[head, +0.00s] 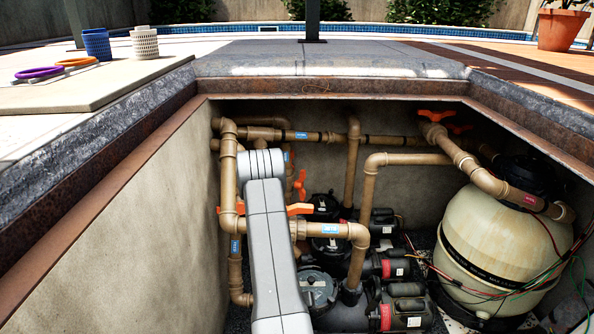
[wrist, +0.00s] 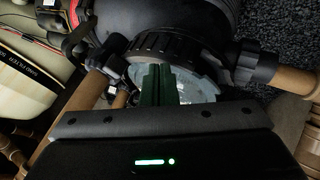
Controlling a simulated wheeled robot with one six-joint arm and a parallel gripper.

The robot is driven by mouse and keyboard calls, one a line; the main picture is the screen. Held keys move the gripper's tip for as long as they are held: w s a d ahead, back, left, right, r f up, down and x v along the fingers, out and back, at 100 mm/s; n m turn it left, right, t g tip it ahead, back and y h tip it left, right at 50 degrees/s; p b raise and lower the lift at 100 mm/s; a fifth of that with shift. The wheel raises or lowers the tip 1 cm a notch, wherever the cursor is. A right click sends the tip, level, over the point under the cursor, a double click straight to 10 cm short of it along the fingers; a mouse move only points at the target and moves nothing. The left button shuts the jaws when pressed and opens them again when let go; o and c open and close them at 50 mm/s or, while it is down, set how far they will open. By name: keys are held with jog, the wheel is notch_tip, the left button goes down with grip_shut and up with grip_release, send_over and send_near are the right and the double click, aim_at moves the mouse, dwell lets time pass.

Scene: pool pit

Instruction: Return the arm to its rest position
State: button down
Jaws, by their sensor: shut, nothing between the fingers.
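My grey arm (head: 268,235) reaches down into the pit in the head view, in front of the tan pipes. My gripper itself is hidden there behind the arm and the pipes. In the wrist view my gripper (wrist: 158,72) shows as two dark green fingers close together, shut and empty. Its fingers point at the round pump lid (wrist: 203,82) with a clear cover and a black ring. I cannot tell how far the fingertips are from the lid.
Tan pipes (head: 370,185) with orange valve handles (head: 300,209) stand close around my arm. Black pumps (head: 402,305) lie below. A large cream filter tank (head: 500,245) stands at the right. The concrete pit wall (head: 150,230) is at the left. Baskets (head: 144,43) stand on the slab above.

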jog(key=shift+w+a+m+g+h+p, duration=0.15)
jog(key=shift+a+m+g+h, duration=0.1)
jog(key=shift+a+m, duration=0.3)
jog(key=shift+w+a+m+g+h+p, duration=0.1)
jog(key=shift+w+a+m+g+h, duration=0.15)
jog(key=shift+a+m, duration=0.3)
jog(key=shift+w+a+m+g+h+p, duration=0.1)
jog(key=shift+a+m+g+h, duration=0.15)
jog(key=shift+a+m, duration=0.3)
jog(key=shift+d, duration=0.15)
